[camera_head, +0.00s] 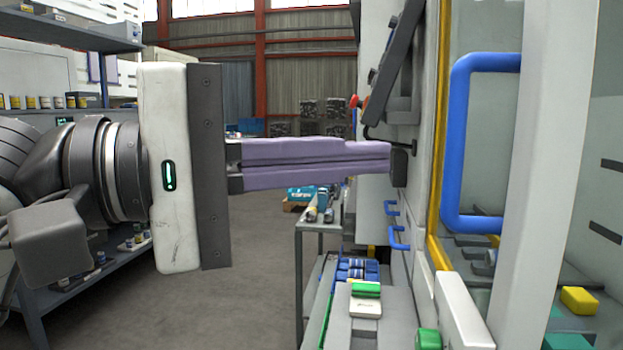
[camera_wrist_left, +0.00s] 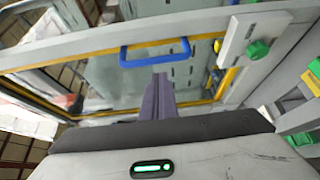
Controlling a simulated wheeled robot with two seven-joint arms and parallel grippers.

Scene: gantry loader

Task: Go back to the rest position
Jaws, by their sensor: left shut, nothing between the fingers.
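My left gripper (camera_head: 386,160) comes in from the left in the head view, with its long purple fingers closed together and nothing between them. Its fingertips point right, at a dark block (camera_head: 399,167) on the machine's pale front; I cannot tell whether they touch it. In the left wrist view the fingers (camera_wrist_left: 160,84) reach up in front of the machine's window, below the blue handle (camera_wrist_left: 155,51). The blue handle (camera_head: 459,140) stands to the right of the fingertips in the head view. My right gripper is not in view.
The machine's pale frame (camera_head: 551,150) fills the right side. A dark angled panel (camera_head: 397,70) is above the fingertips. A small grey table (camera_head: 320,226) stands below them. Blue shelving (camera_head: 75,38) is behind my left arm. Floor (camera_head: 255,290) is clear between shelving and machine.

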